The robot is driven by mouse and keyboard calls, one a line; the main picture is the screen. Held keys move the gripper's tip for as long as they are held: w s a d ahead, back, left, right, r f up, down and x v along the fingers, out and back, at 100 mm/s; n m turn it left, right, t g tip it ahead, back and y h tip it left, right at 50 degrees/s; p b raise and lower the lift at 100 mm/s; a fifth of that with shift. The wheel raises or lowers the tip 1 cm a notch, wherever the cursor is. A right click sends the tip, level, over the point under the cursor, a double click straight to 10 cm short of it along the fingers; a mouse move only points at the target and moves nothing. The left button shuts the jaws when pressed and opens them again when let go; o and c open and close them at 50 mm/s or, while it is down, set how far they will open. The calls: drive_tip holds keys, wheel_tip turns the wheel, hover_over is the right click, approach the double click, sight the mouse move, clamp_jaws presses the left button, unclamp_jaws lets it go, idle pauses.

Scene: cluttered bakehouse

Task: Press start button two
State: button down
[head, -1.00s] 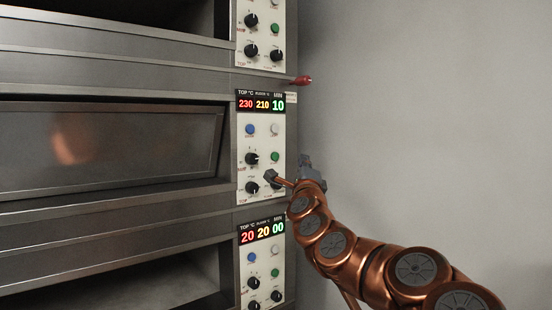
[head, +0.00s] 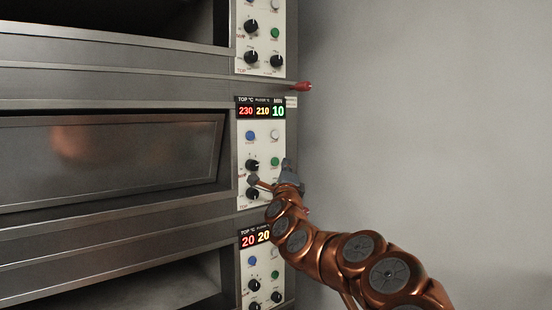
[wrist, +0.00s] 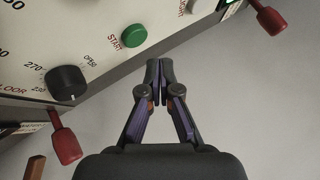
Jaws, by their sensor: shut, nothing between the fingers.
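The middle oven deck's control panel (head: 262,139) carries a green start button (head: 275,161). In the wrist view the green button (wrist: 134,36) has the label START beside it and stands above and left of my fingertips. My gripper (head: 287,163) is at the panel's right edge, close to the green button. In the wrist view my gripper (wrist: 160,68) has its fingertips together and empty, seen against the grey wall just off the panel's edge. A gap shows between the tips and the button in that view. Depth to the panel is hard to judge.
Black knobs (head: 252,165) sit left of and below the green button; one knob (wrist: 66,83) shows in the wrist view. Red handles stick out at the right side, an upper one (head: 303,86) and a lower one (wrist: 65,146). The wall at right is clear.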

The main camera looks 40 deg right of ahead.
drive_tip(key=shift+w, duration=0.7)
drive_tip(key=shift+w+d, duration=0.1)
drive_tip(key=shift+w, duration=0.1)
idle(0.9)
drive_tip(key=shift+w, duration=0.2)
drive_tip(key=shift+w+b, duration=0.4)
idle(0.9)
drive_tip(key=shift+s, duration=0.15)
idle(0.3)
drive_tip(key=shift+s+b, duration=0.65)
drive_tip(key=shift+b, duration=0.1)
drive_tip(key=shift+s, duration=0.1)
